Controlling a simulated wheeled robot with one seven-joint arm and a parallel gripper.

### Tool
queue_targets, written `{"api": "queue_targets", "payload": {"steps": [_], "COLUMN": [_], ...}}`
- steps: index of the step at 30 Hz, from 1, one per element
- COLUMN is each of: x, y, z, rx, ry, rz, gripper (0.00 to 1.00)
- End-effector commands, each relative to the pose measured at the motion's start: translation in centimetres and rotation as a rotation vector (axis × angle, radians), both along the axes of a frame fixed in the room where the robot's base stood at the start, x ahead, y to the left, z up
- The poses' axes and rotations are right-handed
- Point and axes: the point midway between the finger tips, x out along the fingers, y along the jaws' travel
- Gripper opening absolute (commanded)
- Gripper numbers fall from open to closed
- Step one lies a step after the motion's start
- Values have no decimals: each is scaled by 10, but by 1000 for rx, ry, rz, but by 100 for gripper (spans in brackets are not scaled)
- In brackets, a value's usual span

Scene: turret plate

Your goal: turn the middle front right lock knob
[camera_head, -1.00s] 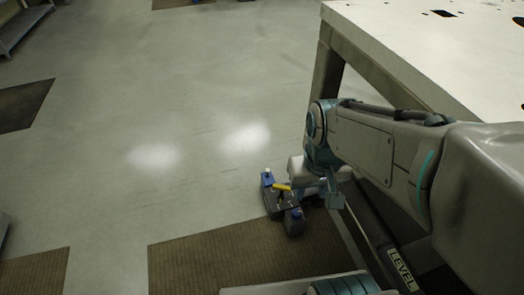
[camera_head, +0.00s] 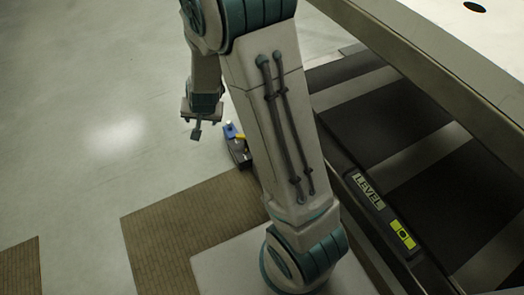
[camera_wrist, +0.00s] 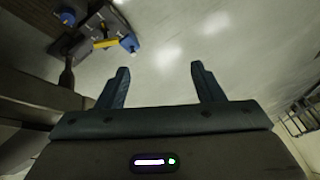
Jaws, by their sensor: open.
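No lock knob can be made out in either view. The pale top of a large table-like structure (camera_head: 440,30), possibly the turret plate, shows at the upper right of the head view, with a dark hole in it. My gripper (camera_head: 196,134) hangs pointing down over the open floor, left of the structure and well apart from it. In the wrist view, my gripper (camera_wrist: 160,78) has its two fingers spread with only floor between them. It is open and empty.
A dark device (camera_head: 238,152) with blue and yellow parts sits low behind my arm; the wrist view shows it at upper left (camera_wrist: 92,38). A bar labelled LEVEL (camera_head: 368,190) runs under the structure. Brown mats (camera_head: 180,225) lie on the floor; the left floor is clear.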

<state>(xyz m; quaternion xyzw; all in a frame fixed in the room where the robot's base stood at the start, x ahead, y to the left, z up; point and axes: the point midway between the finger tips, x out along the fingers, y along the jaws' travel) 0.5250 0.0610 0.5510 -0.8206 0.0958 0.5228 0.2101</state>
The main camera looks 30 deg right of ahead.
Motion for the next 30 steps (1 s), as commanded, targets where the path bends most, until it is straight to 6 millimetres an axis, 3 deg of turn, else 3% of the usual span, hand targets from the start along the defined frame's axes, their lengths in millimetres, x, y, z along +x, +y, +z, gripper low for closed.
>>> {"api": "queue_targets", "payload": {"steps": [1,6,14,22,30], "x": [11,41,60,45,-1], "y": [1,-4,-27,-64,-104], "z": [-27,-93,-196,-291,-362], "rx": [-8,-47,-170,-362,-592], "ry": [-11,-87,-221,-395,-610], "rz": [-38,-174,-356,-484,-521], "gripper": [61,61,61,61,61]}}
